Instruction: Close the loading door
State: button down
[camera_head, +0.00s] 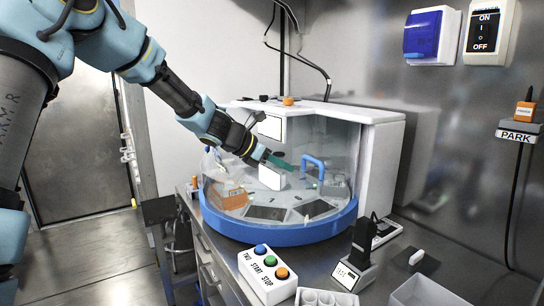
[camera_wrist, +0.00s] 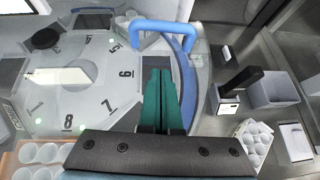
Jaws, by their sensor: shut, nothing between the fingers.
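The round machine has a clear curved loading door with a blue handle (camera_head: 320,162) and a blue base rim (camera_head: 282,231). The handle also shows in the wrist view (camera_wrist: 163,28), just beyond my fingertips. My gripper (camera_head: 282,163) has teal fingers, pressed together and empty, to the left of the handle. In the wrist view my gripper (camera_wrist: 160,72) points towards the handle, with a small gap visible. The clear panel is hard to see, so its exact edges and how far open it stands cannot be told.
Inside the machine lies a numbered disc (camera_wrist: 100,85) and a tray of cups (camera_wrist: 38,155). On the bench in front are a button box (camera_head: 266,273), a black-handled device (camera_head: 357,262) and a grey bin (camera_wrist: 272,90). A steel wall bounds the right.

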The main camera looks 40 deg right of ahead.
jog(key=shift+x, duration=1.05)
jog(key=shift+s+d+r+p, duration=0.1)
jog(key=shift+d+r+p, duration=0.25)
jog(key=shift+d+p, duration=0.2)
jog(key=shift+s+d+r+p, duration=0.1)
jog(key=shift+d+r+p, duration=0.3)
jog(key=shift+d, duration=0.25)
jog(key=shift+d+r, duration=0.15)
jog(key=shift+d, duration=0.5)
jog(key=shift+s+d+p, duration=0.1)
jog(key=shift+p, duration=0.2)
jog(key=shift+n+t, duration=0.6)
jog(key=d, duration=0.2)
jog(key=s+d, duration=0.1)
jog(key=d, duration=0.2)
jog(key=shift+s+r+p, duration=0.15)
jog(key=shift+p, duration=0.2)
jog(key=shift+d, duration=0.45)
